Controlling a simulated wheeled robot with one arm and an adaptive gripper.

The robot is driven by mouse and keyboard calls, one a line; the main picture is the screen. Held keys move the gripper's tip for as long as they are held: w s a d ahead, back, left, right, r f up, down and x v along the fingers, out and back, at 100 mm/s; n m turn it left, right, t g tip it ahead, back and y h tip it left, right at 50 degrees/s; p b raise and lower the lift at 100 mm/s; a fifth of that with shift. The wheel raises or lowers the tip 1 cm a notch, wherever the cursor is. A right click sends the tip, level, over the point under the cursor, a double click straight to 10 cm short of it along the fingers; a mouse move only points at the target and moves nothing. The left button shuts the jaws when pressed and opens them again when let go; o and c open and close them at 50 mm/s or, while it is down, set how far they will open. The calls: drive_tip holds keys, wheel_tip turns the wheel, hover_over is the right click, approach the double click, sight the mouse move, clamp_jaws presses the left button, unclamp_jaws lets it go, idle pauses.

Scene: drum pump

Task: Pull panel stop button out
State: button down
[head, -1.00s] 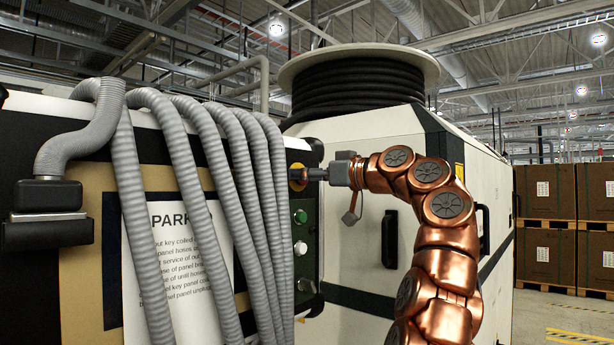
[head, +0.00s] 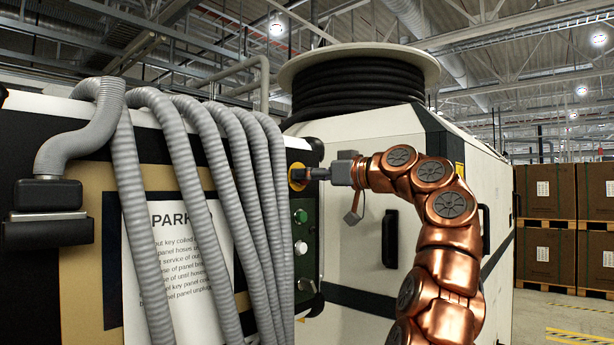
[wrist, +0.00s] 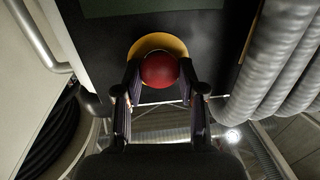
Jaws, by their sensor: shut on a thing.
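The red stop button (wrist: 160,70) sits on a yellow round plate (wrist: 157,43) on the dark panel in the wrist view. My gripper (wrist: 159,84) is shut on the red button, one finger on each side of it. In the head view my gripper (head: 310,174) reaches left to the panel (head: 304,218), in front of the yellow plate (head: 297,177) near the panel's top. The red button is hidden behind the fingers there. I cannot tell how far the button stands out.
Below the plate are a green button (head: 300,216), a white button (head: 300,247) and a dark knob (head: 306,285). Grey ribbed hoses (head: 262,215) hang just left of the panel. A white cabinet (head: 385,140) with a black hose reel (head: 358,82) stands behind my arm.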

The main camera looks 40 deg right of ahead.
drive_tip(key=shift+s+d+f, duration=0.1)
drive_tip(key=shift+s, duration=0.2)
drive_tip(key=c, duration=1.1)
unclamp_jaws()
drive_tip(key=shift+c, duration=0.2)
drive_tip(key=shift+o, duration=1)
drive_tip(key=shift+s, duration=0.2)
drive_tip(key=shift+o, duration=1.2)
drive_tip(key=shift+w, duration=0.1)
